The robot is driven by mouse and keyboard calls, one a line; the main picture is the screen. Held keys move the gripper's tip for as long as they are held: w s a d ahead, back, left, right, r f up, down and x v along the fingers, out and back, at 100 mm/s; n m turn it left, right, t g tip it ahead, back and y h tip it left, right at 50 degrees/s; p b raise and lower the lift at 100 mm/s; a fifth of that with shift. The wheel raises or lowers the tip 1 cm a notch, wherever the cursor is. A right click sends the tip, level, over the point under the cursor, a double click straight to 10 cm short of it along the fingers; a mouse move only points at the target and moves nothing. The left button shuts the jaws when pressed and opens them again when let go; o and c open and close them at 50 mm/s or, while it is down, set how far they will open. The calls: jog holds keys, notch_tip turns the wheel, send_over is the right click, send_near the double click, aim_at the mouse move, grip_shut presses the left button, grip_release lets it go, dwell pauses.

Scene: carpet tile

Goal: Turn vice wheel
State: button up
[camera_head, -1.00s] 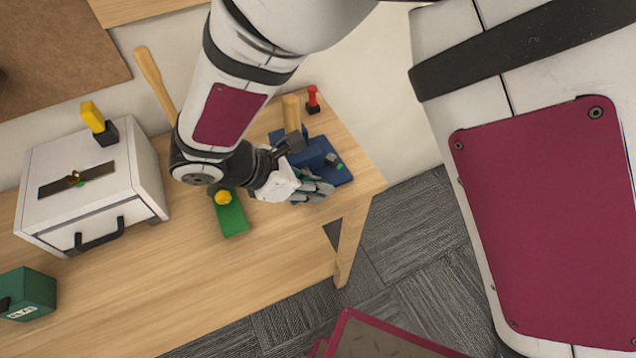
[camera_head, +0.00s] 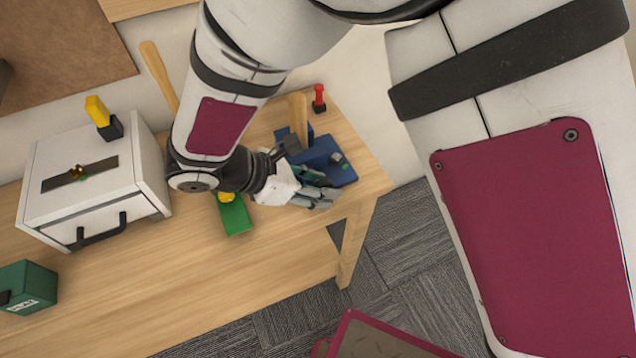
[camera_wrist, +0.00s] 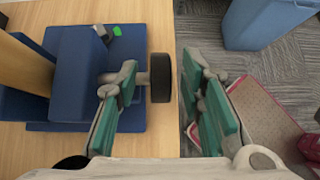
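The blue vice (camera_head: 330,165) stands at the right end of the wooden bench. It also shows in the wrist view (camera_wrist: 85,75) at the left, with a small green mark on top. Its black wheel (camera_wrist: 160,78) sits on a short shaft at the vice's side, near the bench edge. My gripper (camera_head: 316,192) is at the vice's near side and hides the wheel in the head view. In the wrist view my gripper (camera_wrist: 162,70) is open, one finger by the shaft on the vice side, the other past the wheel's outer side. I cannot tell whether either finger touches.
A hammer with a wooden handle (camera_head: 298,118) stands by the vice. A red-handled tool (camera_head: 319,97) is behind it. A green block (camera_head: 235,216) with a yellow top lies left of my gripper. A white drawer box (camera_head: 90,185) stands further left. A blue bin (camera_wrist: 262,24) is on the floor.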

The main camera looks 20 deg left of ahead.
jog(key=v, duration=1.2)
dwell(0.7)
